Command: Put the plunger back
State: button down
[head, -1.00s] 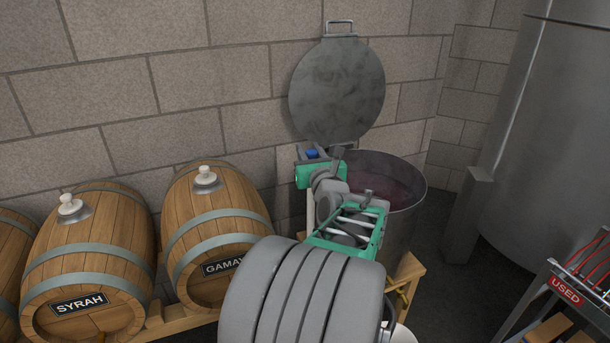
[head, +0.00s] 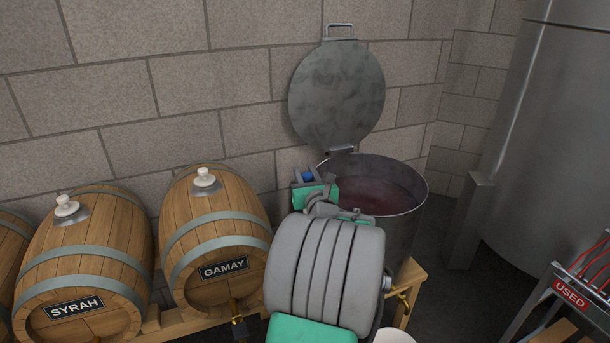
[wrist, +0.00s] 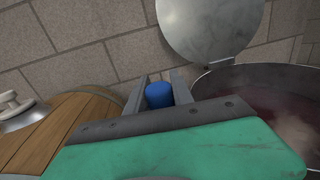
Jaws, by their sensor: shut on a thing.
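My gripper (head: 307,178) is beside the left rim of the open metal vat (head: 405,222), between it and the Gamay barrel. It is shut on the blue end of what I take to be the plunger (head: 308,176). In the wrist view the blue cylinder (wrist: 159,95) stands between the two grey fingers (wrist: 160,90). The rest of it is hidden behind my gripper and arm. The vat holds dark red liquid, and its round lid (head: 337,95) is raised against the wall.
Wooden barrels marked Syrah (head: 85,245) and Gamay (head: 215,225), with white bungs, lie on a timber rack at the left. A block wall closes the back.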

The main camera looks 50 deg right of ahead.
jog(key=c, duration=1.6)
grip_release()
jog(key=shift+f, duration=0.15)
jog(key=o, duration=0.5)
jog(key=shift+s+a+r, duration=0.1)
jog(key=shift+s+r, duration=0.05)
jog(key=shift+r, duration=0.05)
jog(key=v, duration=1.1)
jog(key=shift+s+a, duration=0.25)
jog(key=shift+s, duration=0.05)
